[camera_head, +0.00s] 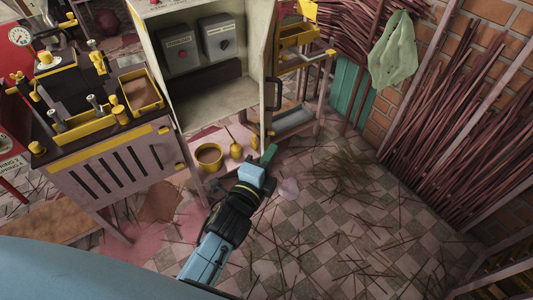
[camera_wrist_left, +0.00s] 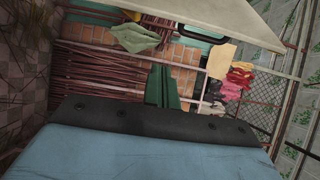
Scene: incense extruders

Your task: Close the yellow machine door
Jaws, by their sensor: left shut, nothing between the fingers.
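The machine cabinet (camera_head: 225,112) in the head view is cream-white and stands open, with two grey control boxes inside. Its door (camera_head: 265,65) is swung out on the right side and seen nearly edge-on. My left gripper (camera_head: 269,154) is low in front of the door's bottom edge, its green fingers shut and empty. In the left wrist view the shut fingers (camera_wrist_left: 162,87) point toward the brick wall. A cream panel (camera_wrist_left: 225,18) with a dark handle, likely the door, spans the top there, apart from the fingers in the picture. My right gripper is not in view.
A yellow bowl (camera_head: 208,157) and a small yellow oil can (camera_head: 236,149) stand on the floor before the cabinet. A workbench (camera_head: 120,170) is at left. Bundled sticks (camera_head: 450,140) line the right wall.

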